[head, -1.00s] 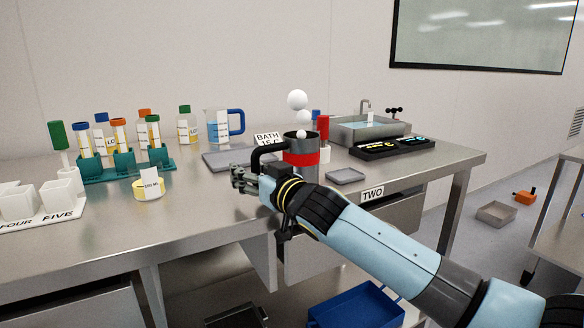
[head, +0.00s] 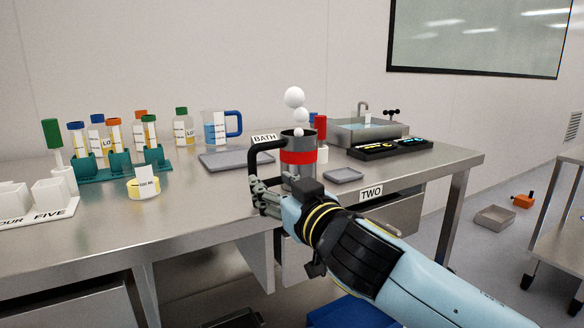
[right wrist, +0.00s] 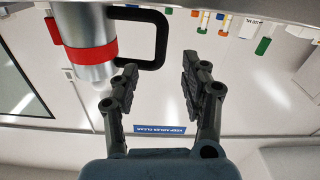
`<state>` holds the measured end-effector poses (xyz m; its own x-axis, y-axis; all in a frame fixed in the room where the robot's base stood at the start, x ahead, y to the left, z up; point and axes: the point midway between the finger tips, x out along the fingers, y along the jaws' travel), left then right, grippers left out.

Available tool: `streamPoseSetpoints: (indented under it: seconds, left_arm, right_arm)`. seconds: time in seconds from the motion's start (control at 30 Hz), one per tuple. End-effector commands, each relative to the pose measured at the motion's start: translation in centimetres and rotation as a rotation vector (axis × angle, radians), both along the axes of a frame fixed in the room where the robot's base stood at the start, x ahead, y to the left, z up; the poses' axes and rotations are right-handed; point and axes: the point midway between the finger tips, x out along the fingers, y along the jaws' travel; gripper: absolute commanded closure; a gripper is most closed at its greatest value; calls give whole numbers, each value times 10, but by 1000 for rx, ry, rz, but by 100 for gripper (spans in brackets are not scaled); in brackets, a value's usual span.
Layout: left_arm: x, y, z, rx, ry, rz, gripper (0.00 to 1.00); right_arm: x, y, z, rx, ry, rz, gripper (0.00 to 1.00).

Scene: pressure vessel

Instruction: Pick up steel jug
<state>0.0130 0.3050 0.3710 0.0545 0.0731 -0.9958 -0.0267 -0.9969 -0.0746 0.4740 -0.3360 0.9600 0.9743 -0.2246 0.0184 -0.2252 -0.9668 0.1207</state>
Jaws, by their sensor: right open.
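The steel jug (head: 297,174) stands upright on the steel bench. It is a grey cylinder with a red band and a black handle (head: 254,157) on its left side. My right gripper (head: 262,192) is just below and in front of the handle, partly overlapping the jug's base in the picture. In the right wrist view the jug (right wrist: 88,25) shows at upper left with its handle (right wrist: 162,38). The open fingers (right wrist: 166,72) point toward the handle, with nothing clearly held between them. My left gripper is not in view.
Behind the jug are a grey tray (head: 225,162), a blue-handled beaker (head: 214,128), a BATH sign (head: 264,138) and a red-topped item (head: 319,128). A small tray (head: 343,176), black tray (head: 365,153) and sink (head: 360,133) are to the right. A teal rack (head: 90,171) stands left.

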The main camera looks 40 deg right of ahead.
Motion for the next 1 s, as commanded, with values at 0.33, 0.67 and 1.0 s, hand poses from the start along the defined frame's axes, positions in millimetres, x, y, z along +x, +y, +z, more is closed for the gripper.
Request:
streamPoseSetpoints:
  seconds: [0.33,0.67,1.0]
  left_arm:
    - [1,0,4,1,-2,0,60]
    - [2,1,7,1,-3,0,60]
    - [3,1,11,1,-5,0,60]
  right_arm:
    - [10,16,4,120,-17,-104,54]
    - [49,1,3,121,-15,-103,54]
    - [91,-19,1,121,-16,-104,54]
